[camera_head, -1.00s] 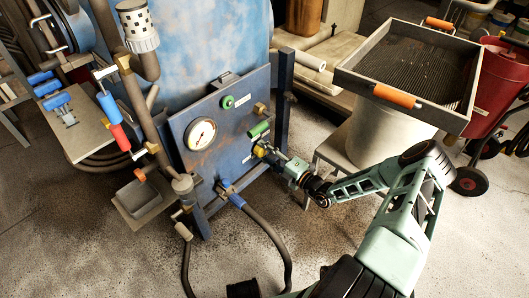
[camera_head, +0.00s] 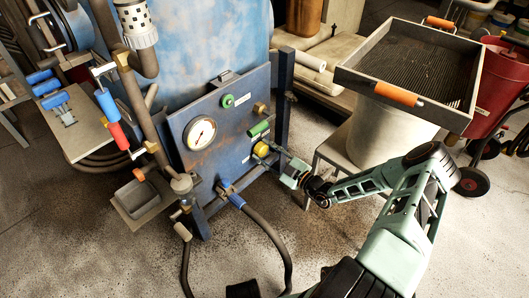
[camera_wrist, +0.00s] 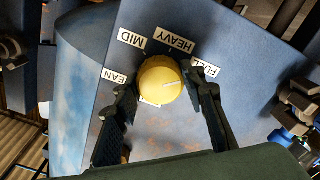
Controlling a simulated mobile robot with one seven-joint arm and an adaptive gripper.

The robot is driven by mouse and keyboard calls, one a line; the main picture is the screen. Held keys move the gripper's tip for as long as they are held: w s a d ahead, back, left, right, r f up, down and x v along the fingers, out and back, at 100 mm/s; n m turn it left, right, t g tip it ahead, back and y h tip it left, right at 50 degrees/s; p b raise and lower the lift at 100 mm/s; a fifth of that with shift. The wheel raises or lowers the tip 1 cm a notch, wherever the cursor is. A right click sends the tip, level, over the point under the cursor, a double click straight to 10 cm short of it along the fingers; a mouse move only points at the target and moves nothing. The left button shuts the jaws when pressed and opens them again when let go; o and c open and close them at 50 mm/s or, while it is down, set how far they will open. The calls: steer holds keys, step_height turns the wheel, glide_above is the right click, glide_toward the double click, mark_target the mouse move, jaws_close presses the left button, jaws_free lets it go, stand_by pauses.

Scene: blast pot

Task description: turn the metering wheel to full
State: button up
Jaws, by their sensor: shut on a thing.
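The metering wheel (camera_head: 261,149) is a round yellow knob low on the right of the blue panel (camera_head: 228,165). In the wrist view, the wheel (camera_wrist: 158,90) sits between the two dark fingers of my gripper (camera_wrist: 162,92), one on each side, and the gripper is shut on it. The white line on its face points right and slightly up, toward the FULL label (camera_wrist: 205,67). The HEAVY label (camera_wrist: 174,41) and MID label (camera_wrist: 132,39) are clear; the lean-end label (camera_wrist: 114,76) is partly hidden by the left finger.
A pressure gauge (camera_head: 200,133) and a green knob (camera_head: 228,101) are on the panel. A green-handled lever (camera_head: 259,129) is just above the wheel. A blue-handled valve with a black hose (camera_head: 270,230) is below. A sieve tray (camera_head: 410,75) stands at right.

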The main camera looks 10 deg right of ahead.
steer(key=shift+m, duration=0.7)
steer(key=o, duration=1.2)
steer(key=shift+c, duration=0.2)
steer(key=shift+s, duration=0.1)
steer(key=v, duration=1.2)
